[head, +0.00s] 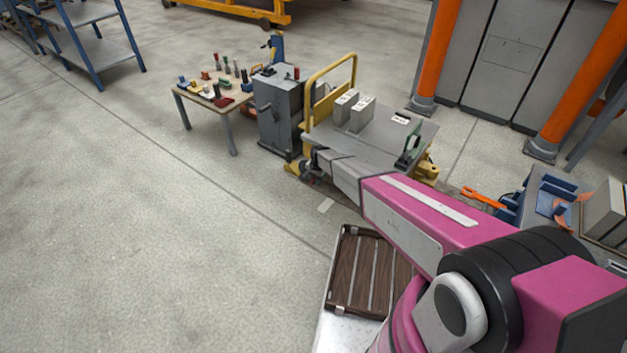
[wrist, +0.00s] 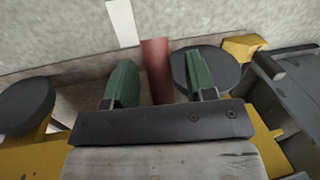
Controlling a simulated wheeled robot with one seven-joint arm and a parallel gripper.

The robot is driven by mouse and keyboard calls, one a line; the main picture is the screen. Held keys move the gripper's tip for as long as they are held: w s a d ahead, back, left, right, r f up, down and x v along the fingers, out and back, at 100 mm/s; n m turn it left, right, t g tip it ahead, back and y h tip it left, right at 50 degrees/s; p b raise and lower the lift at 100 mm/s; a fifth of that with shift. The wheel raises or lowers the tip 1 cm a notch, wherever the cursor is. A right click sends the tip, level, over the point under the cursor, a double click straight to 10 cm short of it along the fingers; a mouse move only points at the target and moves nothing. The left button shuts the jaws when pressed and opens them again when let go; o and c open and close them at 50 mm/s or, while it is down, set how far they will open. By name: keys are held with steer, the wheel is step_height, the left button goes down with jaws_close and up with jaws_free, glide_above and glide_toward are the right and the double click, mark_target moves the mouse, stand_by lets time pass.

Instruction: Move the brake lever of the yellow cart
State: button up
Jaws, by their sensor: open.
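The yellow cart (head: 331,72) has a tubular push handle and a grey deck. My arm reaches down to its near lower side in the head view, where the fingertips are hard to make out. In the wrist view, my gripper (wrist: 159,84) has two green fingers spread apart. A dull red bar, which looks like the brake lever (wrist: 157,67), stands between them with a gap on each side. Its lower end is hidden behind the gripper body. Dark round wheels (wrist: 25,104) and yellow cart frame (wrist: 265,140) lie on both sides.
Two grey blocks (head: 352,109) stand on the cart's deck. A grey cabinet (head: 279,112) stands close on the left, beside a small table (head: 229,103) with several tools. A slatted brown panel (head: 368,275) lies nearer me. Open floor (head: 150,240) spreads to the left.

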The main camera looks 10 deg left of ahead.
steer(key=shift+f, duration=0.45)
jaws_close()
